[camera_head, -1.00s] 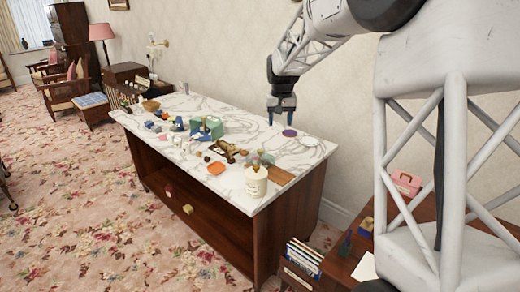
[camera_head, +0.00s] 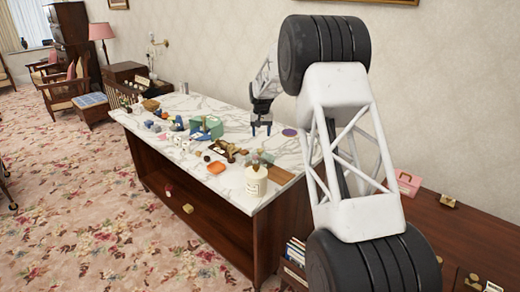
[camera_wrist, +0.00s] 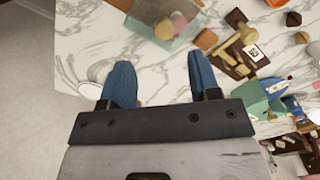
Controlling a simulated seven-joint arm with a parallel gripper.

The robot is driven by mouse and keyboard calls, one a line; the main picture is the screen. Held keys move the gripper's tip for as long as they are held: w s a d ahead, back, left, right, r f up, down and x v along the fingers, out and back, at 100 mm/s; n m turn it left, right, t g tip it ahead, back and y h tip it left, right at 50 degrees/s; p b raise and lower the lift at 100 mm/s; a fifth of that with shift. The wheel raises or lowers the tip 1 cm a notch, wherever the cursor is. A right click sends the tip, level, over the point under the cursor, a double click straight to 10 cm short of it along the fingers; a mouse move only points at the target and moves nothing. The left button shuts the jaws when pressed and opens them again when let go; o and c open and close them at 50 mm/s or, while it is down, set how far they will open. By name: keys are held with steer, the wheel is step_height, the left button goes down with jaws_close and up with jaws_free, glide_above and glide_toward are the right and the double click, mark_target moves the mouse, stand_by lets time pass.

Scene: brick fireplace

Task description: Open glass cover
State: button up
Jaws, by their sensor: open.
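A clear, greenish glass piece (camera_wrist: 172,42) lies at the top of the wrist view, with a pink and a yellow rounded thing showing on or in it. It seems to be the small greenish patch (camera_head: 264,158) behind the white jar in the head view. I cannot tell where its cover ends or whether it is shut. My gripper (camera_head: 261,131) is open, pointing down over the marble tabletop (camera_head: 232,103). Its blue fingers (camera_wrist: 162,82) have only bare marble between them in the wrist view, apart from the glass piece.
A white jar (camera_head: 255,183) stands at the table's near corner. A purple disc (camera_head: 289,132) lies right of my gripper. Marble behind is clear.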

mark_target(260, 150)
steer(key=shift+w+a+f, duration=0.25)
steer(key=shift+w+f, duration=0.4)
steer(key=shift+f, duration=0.05)
steer(key=shift+f, duration=0.1)
steer(key=shift+f, duration=3.8)
jaws_close()
